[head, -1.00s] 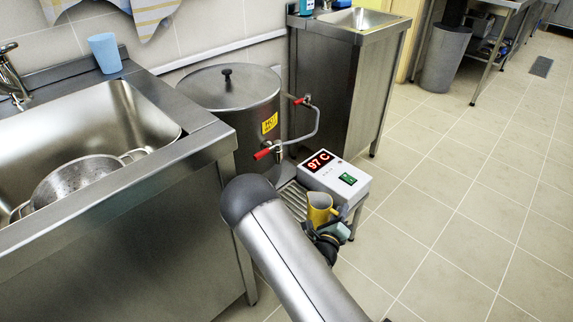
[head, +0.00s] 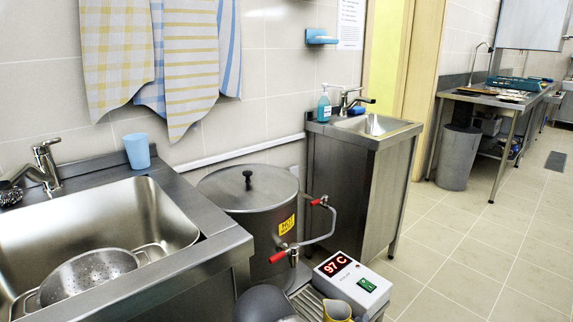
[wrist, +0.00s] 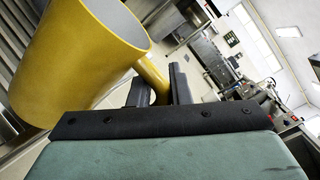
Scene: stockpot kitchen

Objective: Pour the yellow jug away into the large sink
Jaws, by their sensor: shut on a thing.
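The yellow jug (head: 337,310) shows at the bottom edge of the head view, mostly cut off, beside the temperature box. In the wrist view the yellow jug (wrist: 75,55) is large at the left, with its handle between the fingers of my gripper (wrist: 165,88). My gripper is shut on that handle. The inside of the jug is barely seen, so I cannot tell what it holds. The large sink (head: 100,225) is at the left of the head view. A metal colander (head: 88,272) with two handles sits in it.
A lidded steel stockpot (head: 248,190) with a hot label and red-handled pipe stands right of the sink. A control box (head: 350,283) reads 97 C. A blue cup (head: 137,151) stands on the sink's back rim. A small hand sink (head: 375,125) stands further back.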

